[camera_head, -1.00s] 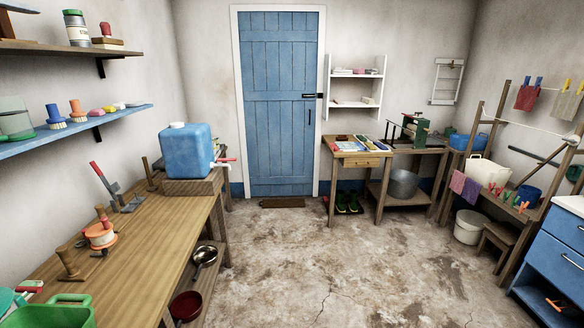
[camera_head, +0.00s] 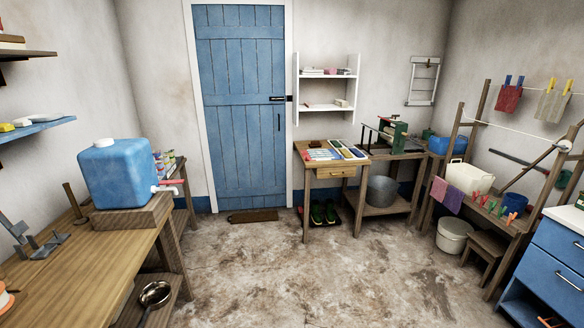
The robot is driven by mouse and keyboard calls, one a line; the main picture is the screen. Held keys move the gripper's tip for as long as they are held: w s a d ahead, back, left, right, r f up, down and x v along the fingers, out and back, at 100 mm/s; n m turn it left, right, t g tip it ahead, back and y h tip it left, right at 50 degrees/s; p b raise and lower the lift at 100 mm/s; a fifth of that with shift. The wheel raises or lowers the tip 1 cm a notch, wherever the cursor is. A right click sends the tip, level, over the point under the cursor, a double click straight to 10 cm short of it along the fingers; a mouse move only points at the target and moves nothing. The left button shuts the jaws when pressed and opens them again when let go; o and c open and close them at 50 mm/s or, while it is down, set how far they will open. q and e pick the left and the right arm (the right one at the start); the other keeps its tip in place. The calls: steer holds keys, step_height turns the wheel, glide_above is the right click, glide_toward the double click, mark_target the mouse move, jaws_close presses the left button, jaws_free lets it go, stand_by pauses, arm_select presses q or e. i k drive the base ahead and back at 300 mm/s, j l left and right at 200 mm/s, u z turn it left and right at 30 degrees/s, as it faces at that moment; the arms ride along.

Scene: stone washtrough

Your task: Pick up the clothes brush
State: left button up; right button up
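I cannot make out a clothes brush for certain in the head view. Small items lie on the white wall shelf (camera_head: 325,107) and on the wooden table (camera_head: 329,172) beside the blue door, too small to tell apart. Yellow and pale lumps (camera_head: 15,125) lie on the blue shelf (camera_head: 48,128) at the left edge. Neither of my grippers shows in the view.
A wooden workbench (camera_head: 95,252) fills the left front, with a blue water container (camera_head: 120,172) on a wooden block. A drying rack stands at the right near blue drawers (camera_head: 560,252). The stained floor (camera_head: 300,265) in the middle is clear.

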mark_target(314, 144)
steer(key=i+u, duration=0.1)
steer(key=i, duration=1.1)
steer(key=i+l+u, duration=0.1)
steer(key=i, duration=1.15)
steer(key=i+z, duration=0.1)
steer(key=i, duration=1.5)
steer(key=i+j+z, duration=0.45)
steer(key=i+j, duration=0.2)
steer(key=i+j+z, duration=0.45)
steer(key=j, duration=0.25)
steer(key=i+j+z, duration=0.2)
steer(key=j, duration=0.15)
steer(key=j+z, duration=0.1)
steer(key=j, duration=0.2)
steer(key=i+j, duration=0.1)
steer(key=j, duration=0.2)
steer(key=i+z, duration=0.05)
